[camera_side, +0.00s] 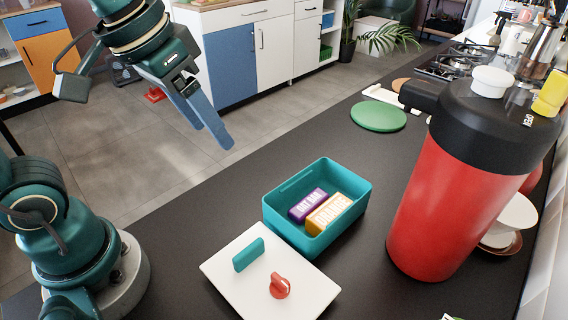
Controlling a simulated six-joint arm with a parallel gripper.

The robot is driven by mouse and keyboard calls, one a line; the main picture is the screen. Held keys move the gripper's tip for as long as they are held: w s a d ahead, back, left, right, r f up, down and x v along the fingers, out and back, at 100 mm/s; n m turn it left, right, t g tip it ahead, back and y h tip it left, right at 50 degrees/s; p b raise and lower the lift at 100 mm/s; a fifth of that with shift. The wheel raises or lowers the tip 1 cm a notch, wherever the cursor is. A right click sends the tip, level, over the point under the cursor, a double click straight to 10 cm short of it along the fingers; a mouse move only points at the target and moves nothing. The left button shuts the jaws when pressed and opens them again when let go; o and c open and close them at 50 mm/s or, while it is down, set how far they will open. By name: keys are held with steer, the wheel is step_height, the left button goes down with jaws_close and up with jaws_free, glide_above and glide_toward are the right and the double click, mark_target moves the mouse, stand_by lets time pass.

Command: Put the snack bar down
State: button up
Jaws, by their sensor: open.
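Two snack bars lie side by side in a teal open box (277,217) on the dark counter. One is a purple bar (307,204) with white lettering, on the left. The other is an orange-yellow bar (329,213) with white lettering, on the right. My gripper (212,124) is at the upper left, raised well clear of the box and bars. Its blue fingers are open, with nothing seen between them. The fingers overlap in this view, so the gap is hard to see.
A white board (237,273) with a teal block (248,254) and a red knob-like piece (280,286) lies in front of the box. A large red flask (445,200) stands right. A green disc (378,116) and gas hob (450,62) are behind. Dark counter is bare left of the box.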

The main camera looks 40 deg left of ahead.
steer(key=s+a+f+t, duration=0.1)
steer(key=s+f, duration=0.3)
steer(key=s, duration=0.1)
steer(key=shift+a, duration=0.15)
